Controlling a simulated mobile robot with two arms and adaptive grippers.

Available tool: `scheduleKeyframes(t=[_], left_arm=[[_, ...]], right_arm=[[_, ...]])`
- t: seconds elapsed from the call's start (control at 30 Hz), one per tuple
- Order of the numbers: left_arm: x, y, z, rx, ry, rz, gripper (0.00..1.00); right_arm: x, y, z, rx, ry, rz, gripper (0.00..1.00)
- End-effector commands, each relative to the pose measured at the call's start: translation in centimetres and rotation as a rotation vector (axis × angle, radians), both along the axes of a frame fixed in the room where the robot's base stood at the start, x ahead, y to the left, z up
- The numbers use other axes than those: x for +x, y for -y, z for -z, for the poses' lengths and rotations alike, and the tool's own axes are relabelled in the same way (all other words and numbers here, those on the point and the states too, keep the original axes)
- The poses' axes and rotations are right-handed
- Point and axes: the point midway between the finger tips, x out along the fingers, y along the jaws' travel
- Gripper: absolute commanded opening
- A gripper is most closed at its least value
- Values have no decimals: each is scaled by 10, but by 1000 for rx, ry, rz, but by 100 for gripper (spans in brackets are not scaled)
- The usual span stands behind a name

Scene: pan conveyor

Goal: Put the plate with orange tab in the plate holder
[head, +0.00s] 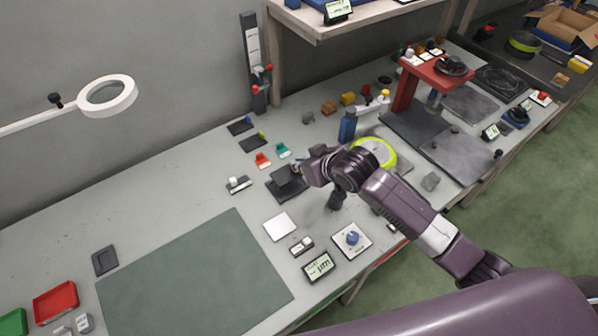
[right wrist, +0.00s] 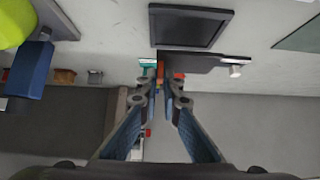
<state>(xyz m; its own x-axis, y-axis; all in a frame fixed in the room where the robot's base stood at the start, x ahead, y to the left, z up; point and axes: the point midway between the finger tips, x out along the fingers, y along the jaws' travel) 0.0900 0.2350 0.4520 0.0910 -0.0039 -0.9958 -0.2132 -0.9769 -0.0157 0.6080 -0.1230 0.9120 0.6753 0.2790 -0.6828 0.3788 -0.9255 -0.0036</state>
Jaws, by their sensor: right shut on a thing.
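My right gripper (head: 304,174) is shut on a dark flat plate (head: 288,173) above the bench. In the right wrist view the plate (right wrist: 205,62) extends to the right from the fingertips (right wrist: 161,92). Orange shows between the fingertips, where the tab is mostly hidden. A dark square tray (head: 275,191) with a raised rim lies below and beside the plate and looks like the plate holder. In the right wrist view the tray (right wrist: 190,27) appears empty and the plate is apart from it in the picture. My left gripper is not in view.
Plates with blue (head: 240,127) and green (head: 253,143) tabs lie near the wall. Red (head: 262,160) and teal (head: 283,151) pieces stand behind the gripper. A blue block (head: 347,127) and a yellow-green ring (head: 388,151) are nearby. The green mat (head: 195,280) is clear.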

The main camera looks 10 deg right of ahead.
Motion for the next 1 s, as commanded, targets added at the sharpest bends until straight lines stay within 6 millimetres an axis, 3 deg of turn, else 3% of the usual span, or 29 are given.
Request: scheduleKeyframes(t=[0.37,0.77,0.8,0.9,1.0], left_arm=[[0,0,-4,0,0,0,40],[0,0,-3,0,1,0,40],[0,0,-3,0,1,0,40],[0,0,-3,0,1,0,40],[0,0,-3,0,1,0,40]], right_arm=[[0,0,44,0,-1,0,0],[0,0,49,0,1,-1,0],[0,0,49,0,1,-1,8],[0,0,49,0,1,-1,20],[0,0,49,-1,0,-1,23]])
